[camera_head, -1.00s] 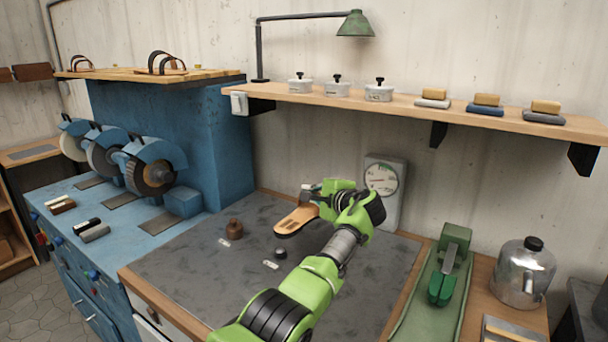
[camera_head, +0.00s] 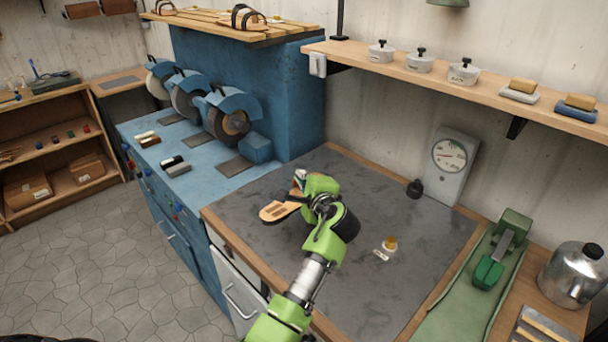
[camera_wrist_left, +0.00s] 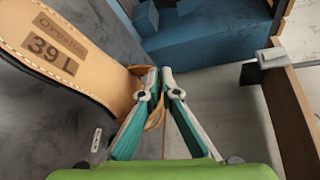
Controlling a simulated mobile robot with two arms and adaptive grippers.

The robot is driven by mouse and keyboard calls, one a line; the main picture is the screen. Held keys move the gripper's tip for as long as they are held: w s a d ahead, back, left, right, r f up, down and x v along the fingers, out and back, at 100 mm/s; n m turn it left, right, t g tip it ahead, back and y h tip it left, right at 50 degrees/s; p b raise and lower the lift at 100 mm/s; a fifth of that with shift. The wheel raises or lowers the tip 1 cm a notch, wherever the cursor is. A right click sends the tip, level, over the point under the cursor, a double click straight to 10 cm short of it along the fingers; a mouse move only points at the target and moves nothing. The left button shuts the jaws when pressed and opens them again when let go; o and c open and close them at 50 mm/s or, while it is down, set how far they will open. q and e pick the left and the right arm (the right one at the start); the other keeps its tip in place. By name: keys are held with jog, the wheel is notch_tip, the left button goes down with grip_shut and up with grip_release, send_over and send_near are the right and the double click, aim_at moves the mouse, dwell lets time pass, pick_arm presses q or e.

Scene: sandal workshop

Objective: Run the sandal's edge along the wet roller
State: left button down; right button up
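The sandal (camera_head: 279,211) is tan with a dark edge and is held above the grey mat (camera_head: 375,205). Its insole, marked "39 L", fills the left of the left wrist view (camera_wrist_left: 85,58). My left gripper (camera_head: 299,180) is at the sandal's far end; in the left wrist view its fingertips (camera_wrist_left: 159,76) come together on a brown part beside the insole. I cannot clearly make out a wet roller. A small amber-topped thing (camera_head: 390,243) stands by a white label on the mat, right of my arm. My right gripper is out of view.
Several grinding wheels (camera_head: 228,125) stand on the blue bench (camera_head: 195,155) to the left. A dial gauge (camera_head: 451,158) and a small black knobbed thing (camera_head: 414,189) stand at the mat's back right. A green tool (camera_head: 502,247) and a metal can (camera_head: 573,275) are right. The mat's right part is mostly clear.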

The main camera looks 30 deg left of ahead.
pick_arm(q)
jog(key=shift+f+b, duration=3.6)
jog(key=shift+f, duration=0.35)
jog(key=shift+s+d+r, duration=0.1)
jog(key=shift+d, duration=0.25)
jog(key=shift+s+d+p, duration=0.15)
jog(key=shift+d+p, duration=0.15)
jog(key=shift+d, duration=0.1)
jog(key=shift+w, duration=0.2)
jog(key=shift+w+a+f+b, duration=0.1)
jog(key=shift+w+b, duration=0.15)
jog(key=shift+w, duration=0.1)
jog(key=shift+w+a+f+b, duration=0.1)
jog(key=shift+w+b, duration=0.1)
jog(key=shift+w, duration=0.15)
jog(key=shift+d, duration=0.2)
jog(key=shift+w+r+b, duration=0.15)
jog(key=shift+w+b, duration=0.25)
jog(key=shift+w, duration=0.25)
